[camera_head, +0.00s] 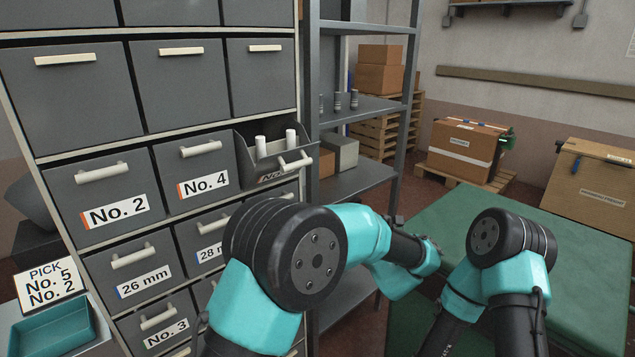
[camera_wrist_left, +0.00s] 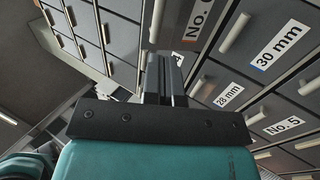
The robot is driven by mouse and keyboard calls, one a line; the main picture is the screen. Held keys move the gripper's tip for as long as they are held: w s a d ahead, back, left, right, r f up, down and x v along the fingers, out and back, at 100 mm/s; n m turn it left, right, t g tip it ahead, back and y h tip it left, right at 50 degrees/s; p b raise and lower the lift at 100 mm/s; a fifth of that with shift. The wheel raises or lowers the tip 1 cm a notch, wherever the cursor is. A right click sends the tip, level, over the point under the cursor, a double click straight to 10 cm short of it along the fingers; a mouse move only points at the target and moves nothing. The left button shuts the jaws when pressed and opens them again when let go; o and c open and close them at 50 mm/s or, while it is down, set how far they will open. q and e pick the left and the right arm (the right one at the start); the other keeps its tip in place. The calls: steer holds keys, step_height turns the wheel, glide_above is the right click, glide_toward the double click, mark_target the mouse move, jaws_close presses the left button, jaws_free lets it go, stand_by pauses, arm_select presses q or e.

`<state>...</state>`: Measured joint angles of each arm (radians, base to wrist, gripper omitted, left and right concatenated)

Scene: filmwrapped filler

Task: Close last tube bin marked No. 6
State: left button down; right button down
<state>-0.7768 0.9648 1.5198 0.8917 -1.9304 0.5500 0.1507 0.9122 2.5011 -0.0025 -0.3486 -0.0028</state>
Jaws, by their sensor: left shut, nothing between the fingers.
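The grey bin (camera_head: 252,165) at the right end of the third column stands pulled open and tilted out, with two white tubes (camera_head: 276,146) upright in it. Its label is mostly hidden below its white handle (camera_head: 295,162); only part of a "No." shows. In the left wrist view a cut-off "No." label (camera_wrist_left: 200,18) shows above the 30 mm one. My left gripper (camera_wrist_left: 165,72) is shut and empty, in front of the cabinet face. In the head view I cannot make out its fingers. My right gripper is not in view; only the right arm shows.
Closed drawers No. 2 (camera_head: 100,195) and No. 4 (camera_head: 195,170) sit left of the open bin. A metal shelf rack (camera_head: 365,105) stands close on the right. A green table (camera_head: 580,265) lies at the right. A teal tray (camera_head: 50,335) and a pick sign (camera_head: 48,283) are bottom left.

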arm_select(q)
steer(key=x, duration=1.4)
steer(key=shift+a, duration=0.1)
